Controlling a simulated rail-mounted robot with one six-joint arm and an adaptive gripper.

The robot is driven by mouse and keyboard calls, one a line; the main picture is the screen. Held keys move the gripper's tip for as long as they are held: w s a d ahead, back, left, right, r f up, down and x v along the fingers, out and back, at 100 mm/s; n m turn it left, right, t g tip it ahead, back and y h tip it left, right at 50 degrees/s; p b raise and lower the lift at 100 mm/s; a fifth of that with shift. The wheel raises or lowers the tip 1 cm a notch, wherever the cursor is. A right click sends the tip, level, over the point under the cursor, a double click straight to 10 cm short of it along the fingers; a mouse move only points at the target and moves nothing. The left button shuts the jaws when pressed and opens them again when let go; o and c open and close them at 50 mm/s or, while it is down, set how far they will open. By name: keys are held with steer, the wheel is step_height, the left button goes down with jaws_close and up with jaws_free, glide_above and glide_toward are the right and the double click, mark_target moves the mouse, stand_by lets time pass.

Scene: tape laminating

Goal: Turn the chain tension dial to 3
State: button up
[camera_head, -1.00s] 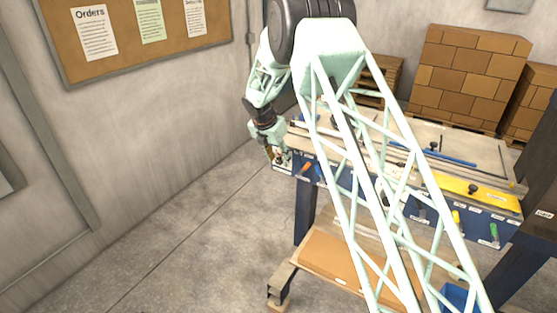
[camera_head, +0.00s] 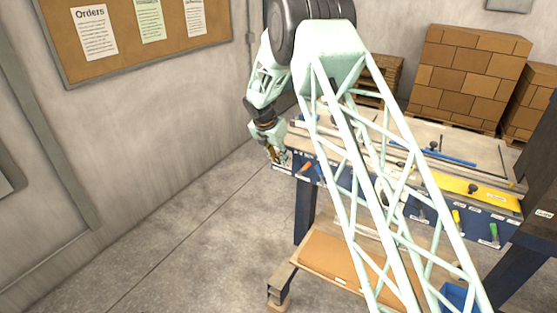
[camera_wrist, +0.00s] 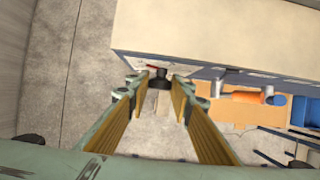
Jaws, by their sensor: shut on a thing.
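My gripper (camera_wrist: 158,98) reaches to the left end of the machine's blue front panel (camera_head: 428,206). In the wrist view its two yellow-lined fingers are closed on a small black dial (camera_wrist: 159,76) that sticks out from the panel. The dial's scale and numbers cannot be read, so its setting cannot be told. In the head view the gripper (camera_head: 281,160) is at the machine's left corner, and the dial is hidden there by the fingers.
An orange-handled lever (camera_head: 304,168) is close to the right of my gripper. Further right are yellow and green handles (camera_head: 494,232). A cardboard-topped shelf (camera_head: 335,262) is below. The floor to the left is free. Stacked boxes (camera_head: 465,75) stand behind.

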steer(key=shift+s+d+f+t+y, duration=0.15)
steer(key=shift+t+y, duration=0.35)
steer(key=shift+y, duration=0.5)
steer(key=t+y+p, duration=0.1)
steer(key=p, duration=0.6)
steer(key=shift+d+m+y, duration=0.1)
steer(key=shift+m+y, duration=0.2)
steer(key=shift+m, duration=0.1)
steer(key=shift+d+t+y+p, duration=0.15)
steer(key=shift+t+y+p, duration=0.25)
steer(key=shift+y+p, duration=0.1)
steer(key=shift+d+f+m+t+y+b, duration=0.1)
steer(key=shift+m+t+y+b, duration=0.5)
steer(key=shift+b, duration=1.35)
steer(key=y+b, duration=0.1)
steer(key=b, duration=0.3)
steer(key=t+y+b, duration=0.1)
steer(key=b, duration=0.4)
steer(key=shift+d+f+y, duration=0.1)
steer(key=shift+f+y, duration=0.1)
steer(key=shift+y, duration=0.2)
steer(key=shift+s+m+t+y+b, duration=0.15)
steer(key=shift+m+t+y+b, duration=0.25)
steer(key=shift+b, duration=1.6)
steer(key=o, duration=0.9)
steer(key=shift+r, duration=0.1)
